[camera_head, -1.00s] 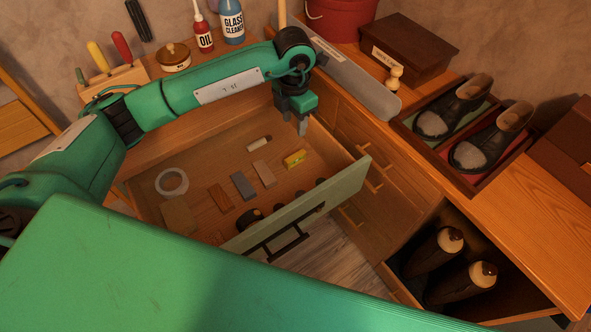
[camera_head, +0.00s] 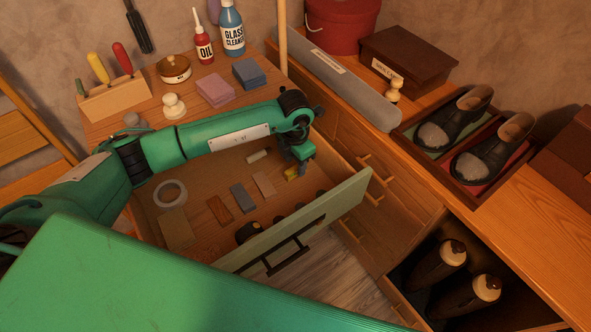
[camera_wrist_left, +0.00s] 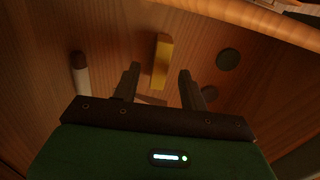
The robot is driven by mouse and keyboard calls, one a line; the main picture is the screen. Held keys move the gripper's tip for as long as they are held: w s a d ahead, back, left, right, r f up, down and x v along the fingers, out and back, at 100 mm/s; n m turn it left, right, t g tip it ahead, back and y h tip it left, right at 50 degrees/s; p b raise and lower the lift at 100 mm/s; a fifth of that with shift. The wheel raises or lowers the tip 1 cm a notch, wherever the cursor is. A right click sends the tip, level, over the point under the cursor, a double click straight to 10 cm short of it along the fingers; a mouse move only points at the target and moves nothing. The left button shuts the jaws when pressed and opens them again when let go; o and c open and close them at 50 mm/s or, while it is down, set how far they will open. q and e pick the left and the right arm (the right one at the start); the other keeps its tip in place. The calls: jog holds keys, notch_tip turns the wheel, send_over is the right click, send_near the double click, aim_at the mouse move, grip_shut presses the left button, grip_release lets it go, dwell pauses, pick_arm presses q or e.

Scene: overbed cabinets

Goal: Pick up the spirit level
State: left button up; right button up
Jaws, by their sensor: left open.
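The spirit level is the small yellow bar (camera_head: 291,174) lying in the open drawer (camera_head: 350,192), near its right end. My left gripper (camera_head: 309,169) is just above it and partly covers it in the head view. In the left wrist view the yellow bar (camera_wrist_left: 161,62) lies beyond and between the two open fingertips of my left gripper (camera_wrist_left: 158,80), nearer the left finger. Nothing is between the fingers. My right gripper is not in view.
The drawer also holds a tape roll (camera_head: 170,193), several small blocks and a white cylinder (camera_head: 258,156). The drawer's green front panel (camera_head: 300,222) stands close to the gripper. Sponges (camera_head: 215,90) and bottles stand on the bench top behind.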

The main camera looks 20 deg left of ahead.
aim_at(295, 168)
pick_arm(q)
notch_tip(295, 168, down, 3)
jog(key=shift+f, duration=0.2)
jog(key=shift+c, duration=0.2)
grip_shut()
jog(key=shift+r, duration=0.2)
